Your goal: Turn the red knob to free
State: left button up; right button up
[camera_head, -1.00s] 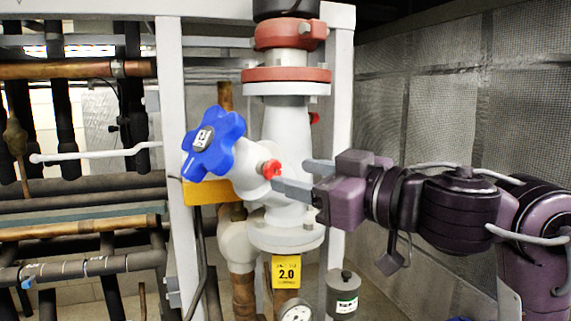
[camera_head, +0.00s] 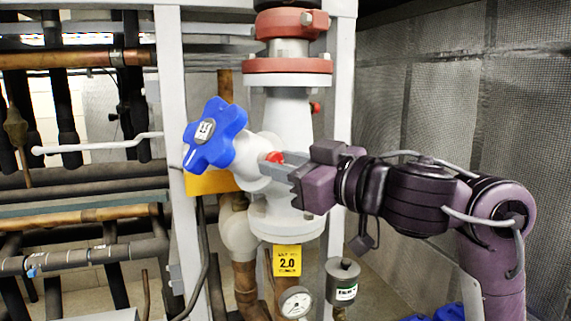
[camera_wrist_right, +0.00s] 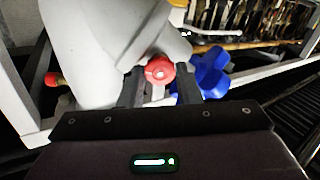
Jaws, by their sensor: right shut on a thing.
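The small red knob (camera_head: 275,157) sits on the side of the white valve body (camera_head: 285,118), just right of the big blue handwheel (camera_head: 213,136). My right gripper (camera_head: 279,164) reaches in from the right and is shut on the red knob, which its fingers partly hide in the head view. In the right wrist view the red knob (camera_wrist_right: 160,70) lies between the two dark fingertips of my right gripper (camera_wrist_right: 161,86). The blue handwheel (camera_wrist_right: 209,72) shows behind the right fingertip. My left gripper is not in view.
A yellow tag (camera_head: 287,260), a pressure gauge (camera_head: 295,303) and a grey canister (camera_head: 342,281) are below the valve. A white frame post (camera_head: 174,120) and several pipes stand at the left. A second red knob (camera_head: 315,108) is on the valve's far side.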

jog(key=n+b, duration=0.1)
jog(key=n, duration=0.2)
jog(key=shift+n, duration=0.4)
jog(key=shift+f+n+b, duration=0.1)
jog(key=shift+n+b, duration=2.75)
jog(key=shift+n, duration=3.35)
jog(key=o, duration=1)
jog(key=shift+s, duration=0.1)
